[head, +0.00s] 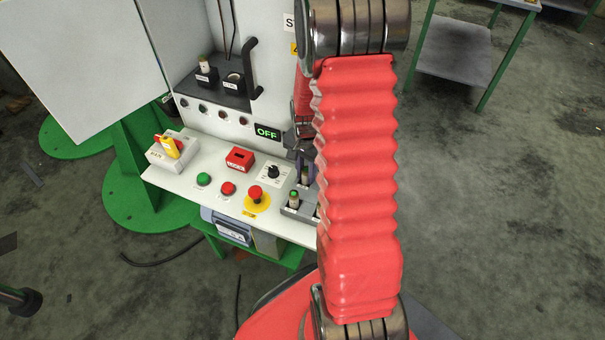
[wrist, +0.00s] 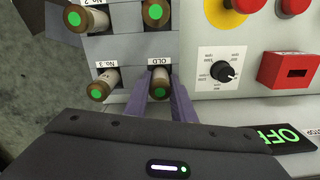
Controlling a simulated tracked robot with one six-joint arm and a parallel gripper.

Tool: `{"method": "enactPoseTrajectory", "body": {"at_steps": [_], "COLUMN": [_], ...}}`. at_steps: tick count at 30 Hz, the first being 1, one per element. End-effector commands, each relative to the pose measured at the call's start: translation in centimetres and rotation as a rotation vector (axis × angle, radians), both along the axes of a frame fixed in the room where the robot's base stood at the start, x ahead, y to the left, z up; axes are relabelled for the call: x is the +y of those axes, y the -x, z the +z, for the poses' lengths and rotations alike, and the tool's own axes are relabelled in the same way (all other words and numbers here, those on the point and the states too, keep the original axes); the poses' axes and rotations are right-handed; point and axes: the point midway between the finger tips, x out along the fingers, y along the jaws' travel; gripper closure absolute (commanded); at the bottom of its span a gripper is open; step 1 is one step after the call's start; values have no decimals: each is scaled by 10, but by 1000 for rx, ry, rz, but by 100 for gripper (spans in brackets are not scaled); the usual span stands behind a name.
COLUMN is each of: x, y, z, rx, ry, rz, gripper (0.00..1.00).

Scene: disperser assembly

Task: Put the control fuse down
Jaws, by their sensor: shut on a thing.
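The control fuse (wrist: 159,79) is a brown cylinder with a bright green end. In the wrist view it sits between the two purple fingers of my gripper (wrist: 160,88), which is shut on it. It is at the grey rack's place labelled OLD; I cannot tell whether its far end touches the bottom. The grey rack (wrist: 121,53) also holds fuses beside the No. 2 and No. 3 labels. In the head view my gripper (head: 305,165) is at the rack (head: 292,212), partly hidden by my red arm.
Above, a dark shelf (head: 216,88) carries two fuse sockets. An OFF display (head: 267,132) is close by.

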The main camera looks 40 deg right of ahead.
Motion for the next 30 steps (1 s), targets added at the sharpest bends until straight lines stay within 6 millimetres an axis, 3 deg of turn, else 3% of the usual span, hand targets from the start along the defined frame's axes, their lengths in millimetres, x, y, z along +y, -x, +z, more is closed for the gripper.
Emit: {"method": "enactPoseTrajectory", "body": {"at_steps": [6,7,15,24,30], "x": [0,0,0,-1,-1], "y": [0,0,0,0,-1], "z": [-1,-2,-1,0,14], "rx": [1,1,0,0,-2], "ry": [0,0,0,0,2], "rz": [0,-1,-1,-1,-1], "gripper": [100,77,59,59,59]}}
